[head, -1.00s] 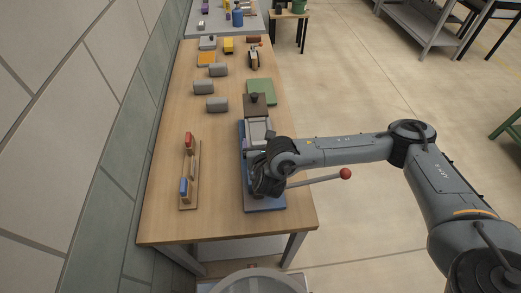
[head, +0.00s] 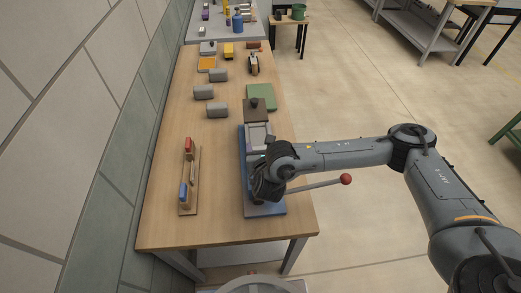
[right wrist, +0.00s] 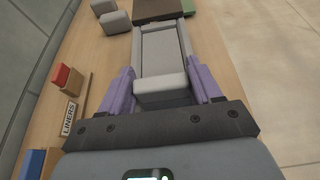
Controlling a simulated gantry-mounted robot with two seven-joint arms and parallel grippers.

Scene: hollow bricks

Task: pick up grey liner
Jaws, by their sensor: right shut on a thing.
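My right gripper (right wrist: 163,88) points down over the blue-based press (head: 264,211) at the table's near right. Its purple fingers stand on both sides of a grey block-like piece, which looks like the grey liner (right wrist: 162,91), and are shut on it. This piece lies at the near end of a light grey mould (right wrist: 161,48); I cannot tell if it is clear of it. In the head view my wrist hides the fingers and the piece. The mould (head: 257,136) shows just beyond my wrist. My left gripper is not in view.
A wooden liner rack (head: 194,176) with a red piece (head: 189,146) and a blue piece (head: 183,191) stands left of the press. A lever with a red knob (head: 346,179) sticks out right. Grey bricks (head: 217,110) and a green plate (head: 261,96) lie farther back.

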